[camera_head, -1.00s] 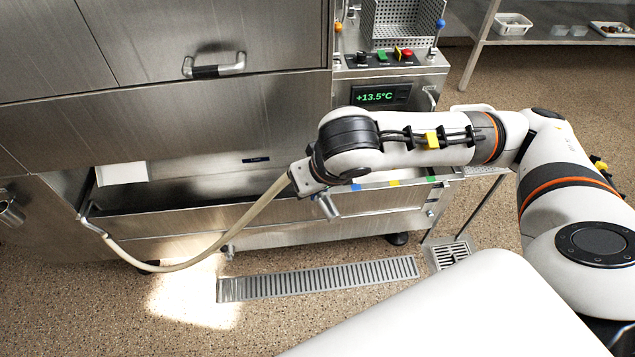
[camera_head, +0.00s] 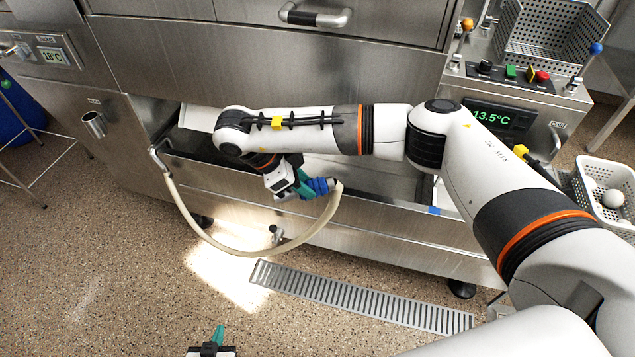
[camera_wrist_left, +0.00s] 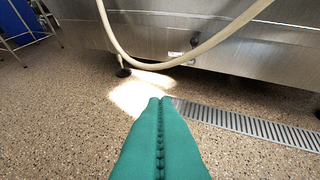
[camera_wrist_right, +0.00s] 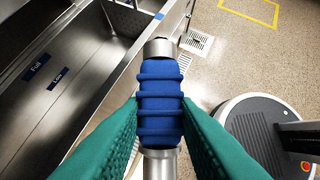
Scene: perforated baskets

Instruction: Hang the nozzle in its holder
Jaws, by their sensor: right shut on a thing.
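The nozzle has a ribbed blue grip (camera_head: 319,186) and metal ends, and a cream hose (camera_head: 225,247) runs from it in a sagging loop to a pipe at the machine's left. My right gripper (camera_head: 303,185) is shut around the blue grip. In the right wrist view the green fingers press both sides of the grip (camera_wrist_right: 160,100). A metal tube-like cup (camera_head: 94,124), which looks like the holder, is fixed to the left cabinet front, empty and well left of the nozzle. My left gripper (camera_head: 218,335) is low at the bottom edge. Its fingers meet in the left wrist view (camera_wrist_left: 160,105).
A long steel trough (camera_head: 385,182) lies behind the nozzle. A floor drain grate (camera_head: 360,297) runs in front of the machine. A control panel (camera_head: 500,118) and a white perforated basket (camera_head: 608,190) are at right. Floor at left is mostly clear.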

